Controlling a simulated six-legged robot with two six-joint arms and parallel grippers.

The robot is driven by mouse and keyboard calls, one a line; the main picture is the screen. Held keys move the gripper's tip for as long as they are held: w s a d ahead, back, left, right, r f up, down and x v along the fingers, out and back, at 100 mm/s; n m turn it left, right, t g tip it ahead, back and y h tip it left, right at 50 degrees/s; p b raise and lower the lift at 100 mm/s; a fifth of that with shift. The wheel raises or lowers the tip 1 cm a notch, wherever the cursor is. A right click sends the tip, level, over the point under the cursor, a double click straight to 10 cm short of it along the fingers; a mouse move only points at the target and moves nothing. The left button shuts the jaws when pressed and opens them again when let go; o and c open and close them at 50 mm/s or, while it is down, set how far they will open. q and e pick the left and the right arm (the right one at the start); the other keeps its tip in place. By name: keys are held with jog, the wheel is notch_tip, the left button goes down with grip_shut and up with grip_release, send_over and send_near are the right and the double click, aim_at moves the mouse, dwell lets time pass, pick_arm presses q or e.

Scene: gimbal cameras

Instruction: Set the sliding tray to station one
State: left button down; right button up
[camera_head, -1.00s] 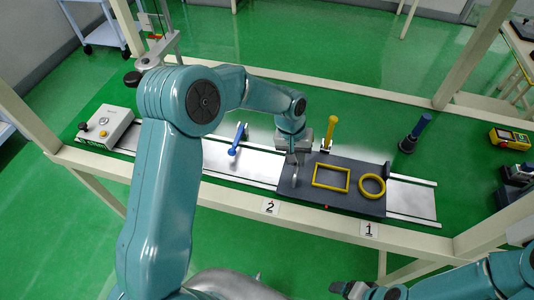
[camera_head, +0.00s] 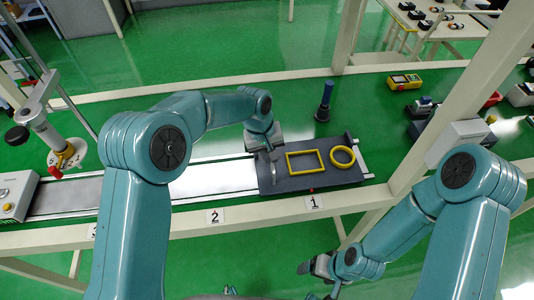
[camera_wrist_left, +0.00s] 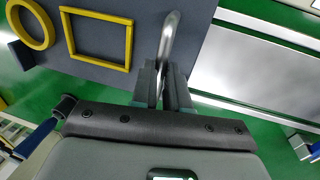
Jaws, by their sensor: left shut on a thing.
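The dark grey sliding tray (camera_head: 335,178) sits at the right end of the silver rail. It carries a yellow rectangle (camera_head: 305,162) and a yellow ring (camera_head: 342,157), also seen in the left wrist view. A red mark on its front edge (camera_head: 311,189) lines up closely with the station label 1 (camera_head: 314,202). My left gripper (camera_head: 270,150) is shut on the tray's silver bar handle (camera_wrist_left: 170,38), at the tray's left end. My right gripper (camera_head: 312,268) is low in front of the bench, apart from the tray; its jaw opening is unclear.
Label 2 (camera_head: 215,216) is on the front beam, left of label 1. The rail (camera_head: 213,180) left of the tray is bare. A blue-topped post (camera_head: 324,100) stands behind the tray. A pale frame upright (camera_head: 425,150) is to the right.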

pick_arm(q)
jog(key=c, duration=1.1)
grip_release()
jog(key=shift+w+d+r, duration=0.1)
jog(key=shift+w+d, duration=0.05)
jog(key=shift+d, duration=0.25)
jog(key=shift+a+r, duration=0.15)
jog(key=shift+a, duration=0.15)
jog(key=a+r, duration=0.1)
jog(key=r, duration=0.9)
jog(key=s+a+r, duration=0.1)
jog(key=r, duration=0.4)
jog(key=shift+a+r, duration=0.35)
